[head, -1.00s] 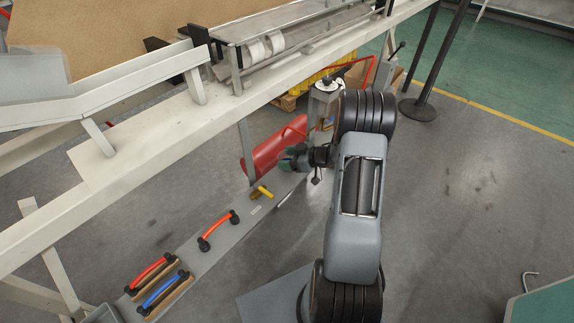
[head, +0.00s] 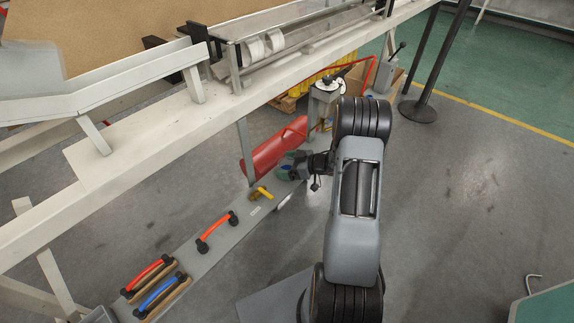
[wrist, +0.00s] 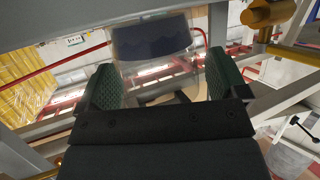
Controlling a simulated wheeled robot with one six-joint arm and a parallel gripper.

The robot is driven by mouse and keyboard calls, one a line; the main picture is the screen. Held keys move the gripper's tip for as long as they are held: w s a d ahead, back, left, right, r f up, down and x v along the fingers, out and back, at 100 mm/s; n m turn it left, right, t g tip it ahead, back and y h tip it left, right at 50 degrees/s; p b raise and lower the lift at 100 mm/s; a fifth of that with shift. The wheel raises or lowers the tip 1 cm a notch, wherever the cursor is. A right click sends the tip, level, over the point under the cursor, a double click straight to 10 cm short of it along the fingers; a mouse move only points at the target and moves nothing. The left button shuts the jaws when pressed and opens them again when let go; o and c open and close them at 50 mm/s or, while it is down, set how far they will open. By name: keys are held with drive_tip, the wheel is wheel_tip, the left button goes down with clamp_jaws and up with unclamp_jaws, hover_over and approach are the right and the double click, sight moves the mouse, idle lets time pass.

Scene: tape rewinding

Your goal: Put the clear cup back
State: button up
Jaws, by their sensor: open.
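The clear cup (wrist: 150,72) is see-through with a dark blue band. In the wrist view it sits between the two green finger pads of my gripper (wrist: 163,84), reaching up beyond them. The gripper is open, with a visible gap on the cup's right side; contact on the left is unclear. In the head view my gripper (head: 290,166) is low over the far part of the grey shelf (head: 228,235), and a small patch of blue shows at its fingers. The cup's outline is hard to make out there.
A yellow-handled tool (head: 261,193) lies close to my gripper on the shelf. Orange-handled (head: 217,232) and blue-handled (head: 162,290) tools lie nearer. A red cylinder (head: 272,150) is behind.

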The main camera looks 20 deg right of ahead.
drive_tip(key=shift+r, duration=0.1)
drive_tip(key=shift+d+r, duration=0.1)
drive_tip(key=shift+r, duration=0.05)
drive_tip(key=p+v, duration=0.3)
drive_tip(key=v, duration=0.8)
drive_tip(key=w+a+r+m+t+h, duration=0.1)
drive_tip(key=w+r+m+h, duration=0.2)
drive_tip(key=r+h, duration=0.35)
drive_tip(key=w+a+r+m+h, duration=0.1)
drive_tip(key=w+r+m+h, duration=0.15)
drive_tip(key=r+h, duration=0.45)
drive_tip(key=s+a+r+m+g+y, duration=0.1)
drive_tip(key=s+a+g, duration=0.3)
drive_tip(key=s+a, duration=0.4)
drive_tip(key=s+a+r+m+g+y, duration=0.1)
drive_tip(key=s+a+m+g+y, duration=0.1)
drive_tip(key=s+a, duration=0.6)
drive_tip(key=s+m+g, duration=0.1)
drive_tip(key=s, duration=0.3)
drive_tip(key=shift+s+r+g, duration=0.15)
drive_tip(key=shift+r+g, duration=0.25)
